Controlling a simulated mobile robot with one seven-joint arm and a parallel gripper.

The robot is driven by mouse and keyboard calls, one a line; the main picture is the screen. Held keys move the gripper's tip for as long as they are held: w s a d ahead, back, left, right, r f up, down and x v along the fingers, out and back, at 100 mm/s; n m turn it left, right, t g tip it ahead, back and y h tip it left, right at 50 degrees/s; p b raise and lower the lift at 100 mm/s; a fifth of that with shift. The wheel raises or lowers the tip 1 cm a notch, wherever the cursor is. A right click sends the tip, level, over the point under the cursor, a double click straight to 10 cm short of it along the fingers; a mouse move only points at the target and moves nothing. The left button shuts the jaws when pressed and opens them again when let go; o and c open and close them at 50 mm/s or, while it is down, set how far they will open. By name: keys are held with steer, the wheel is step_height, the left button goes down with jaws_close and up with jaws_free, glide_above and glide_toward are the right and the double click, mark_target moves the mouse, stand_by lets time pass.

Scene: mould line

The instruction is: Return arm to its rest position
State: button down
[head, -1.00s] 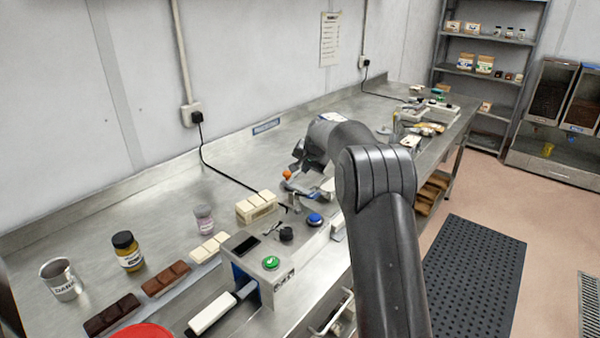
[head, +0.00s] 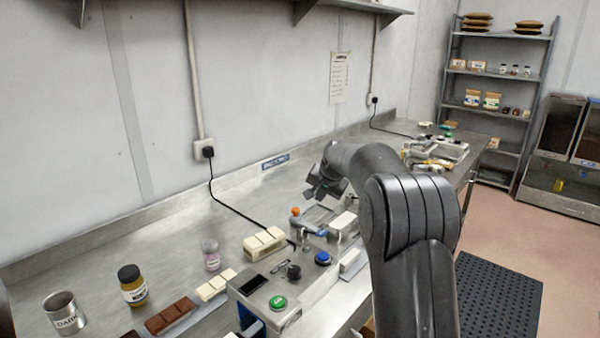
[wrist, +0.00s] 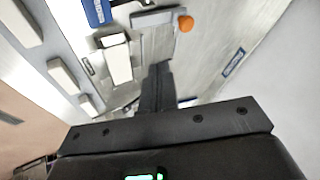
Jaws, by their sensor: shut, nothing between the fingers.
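My arm (head: 405,215) reaches over the steel bench from the right side of the head view. My gripper (head: 322,188) hangs at its far end, raised above the bench behind the grey machine. In the wrist view its dark fingers (wrist: 158,88) are together and hold nothing. Below them lies part of the machine, with an orange knob (wrist: 186,23) and a pale block (wrist: 118,64).
The machine (head: 280,290) has green and blue buttons. A wall shelf (head: 330,5) hangs above. Floor lies at right.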

steer(key=s+r+n, duration=0.1)
steer(key=s+r, duration=0.2)
steer(key=s, duration=0.6)
steer(key=s+d+r+n+h, duration=0.1)
steer(key=s+r, duration=0.3)
steer(key=s, duration=0.6)
steer(key=s+r+n, duration=0.1)
steer(key=s+r, duration=0.2)
steer(key=s, duration=0.6)
steer(key=s+f+n, duration=0.1)
steer(key=s+f, duration=0.2)
steer(key=s, duration=0.8)
steer(key=s+d+f+n, duration=0.1)
steer(key=s+f, duration=0.3)
steer(key=s, duration=0.8)
steer(key=shift+d+n+g+h, duration=0.3)
steer(key=shift+n+g+h, duration=0.1)
